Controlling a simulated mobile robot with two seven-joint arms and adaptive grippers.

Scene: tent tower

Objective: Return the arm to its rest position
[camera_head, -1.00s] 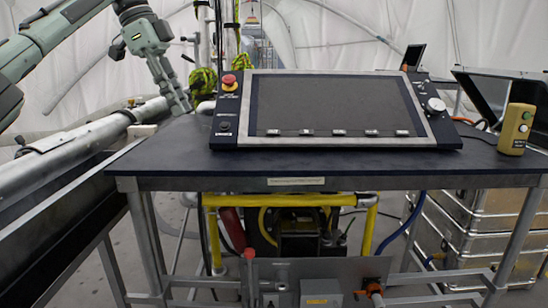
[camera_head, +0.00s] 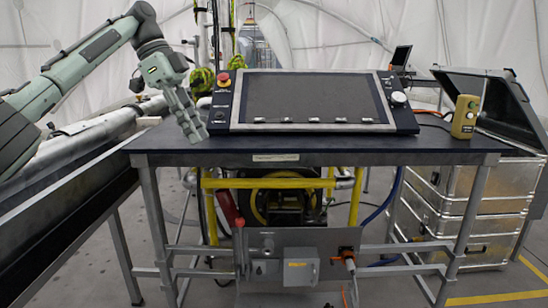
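My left arm (camera_head: 70,72) comes in from the left, rises to a bent elbow and then drops toward the table. My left gripper (camera_head: 195,134) hangs fingers down at the left end of the dark table (camera_head: 300,149), just left of the control panel (camera_head: 305,98). I see nothing held in it. Its fingers are seen close together, and I cannot tell whether they are open or shut, or whether the tips touch the tabletop. My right arm and gripper are not in view.
The panel carries a red emergency button (camera_head: 224,80) near the gripper. A yellow control box (camera_head: 465,117) stands at the table's right end. Metal cases (camera_head: 470,210) stand at the right, one with a raised lid. A long metal pipe (camera_head: 90,130) runs at the left.

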